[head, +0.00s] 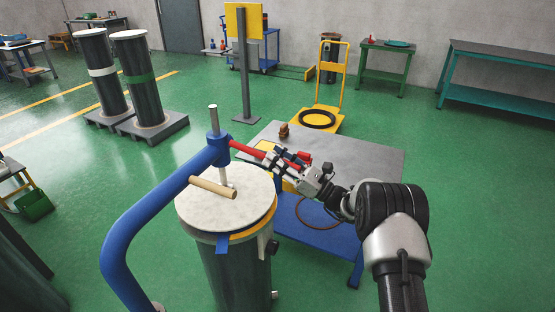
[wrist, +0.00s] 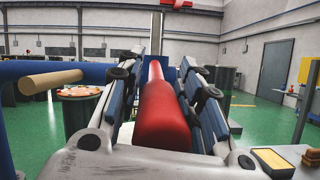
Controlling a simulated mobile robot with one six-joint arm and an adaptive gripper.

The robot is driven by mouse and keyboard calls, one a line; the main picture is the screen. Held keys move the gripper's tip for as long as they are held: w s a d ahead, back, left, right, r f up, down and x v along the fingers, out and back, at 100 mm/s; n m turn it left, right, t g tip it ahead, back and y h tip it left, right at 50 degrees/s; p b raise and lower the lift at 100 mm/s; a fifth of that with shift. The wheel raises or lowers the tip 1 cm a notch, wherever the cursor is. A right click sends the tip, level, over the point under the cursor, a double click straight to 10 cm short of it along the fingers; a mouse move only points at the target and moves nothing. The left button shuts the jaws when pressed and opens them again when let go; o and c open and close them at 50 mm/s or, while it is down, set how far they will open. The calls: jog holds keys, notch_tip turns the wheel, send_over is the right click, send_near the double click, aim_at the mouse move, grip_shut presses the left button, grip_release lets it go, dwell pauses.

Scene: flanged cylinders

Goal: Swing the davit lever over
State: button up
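The davit is a blue curved post (head: 135,220) with a blue collar (head: 219,150) around a thin grey upright pin. A red lever (head: 247,150) sticks out from the collar to the right; it also runs away down the middle of the wrist view (wrist: 160,115). My gripper (head: 270,160) is at the lever, with one finger on each side of it. In the wrist view (wrist: 161,75) the fingers look spread, with narrow gaps beside the red bar. A tan wooden handle (head: 213,187) sticks out over the white round lid (head: 250,205) of the flanged cylinder (head: 237,275).
A grey-topped table with a blue lower shelf (head: 318,225) stands behind my gripper, with a small brown object (head: 284,131) on it. Two dark cylinders (head: 145,85) stand on pallets at the left. A yellow cart (head: 322,117) is at the back. Green floor is open around these.

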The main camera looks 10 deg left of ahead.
grip_shut()
dwell(0.3)
jog(key=shift+r, duration=0.15)
